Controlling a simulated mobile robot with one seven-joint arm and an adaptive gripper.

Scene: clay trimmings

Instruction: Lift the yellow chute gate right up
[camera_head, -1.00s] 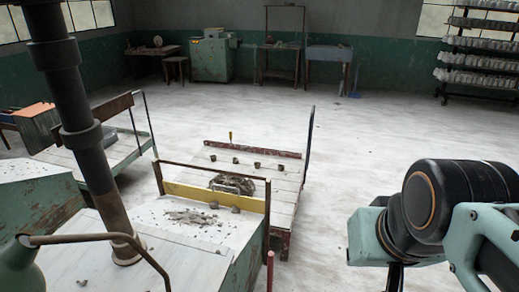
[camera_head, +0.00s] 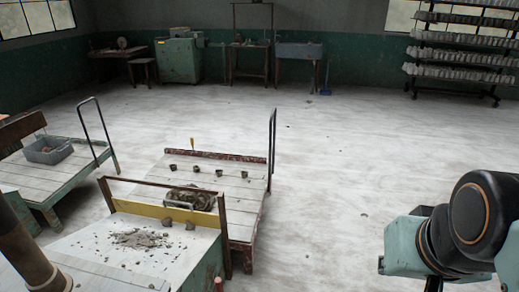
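The yellow chute gate (camera_head: 150,210) is a low board standing across the far end of the pale chute bench (camera_head: 85,250). It sits low between the uprights of a brown frame (camera_head: 165,189), its lower edge near the bench top. My arm shows at the lower right, far from the gate. My gripper's fingers are not in view.
Beyond the gate stands a plank cart (camera_head: 245,205) with a clay heap (camera_head: 187,198) and several small dark cups. Another cart (camera_head: 75,175) at left carries a grey bin (camera_head: 48,151). A red-topped post (camera_head: 218,285) is at the bench's near corner. Open floor (camera_head: 330,190) lies right.

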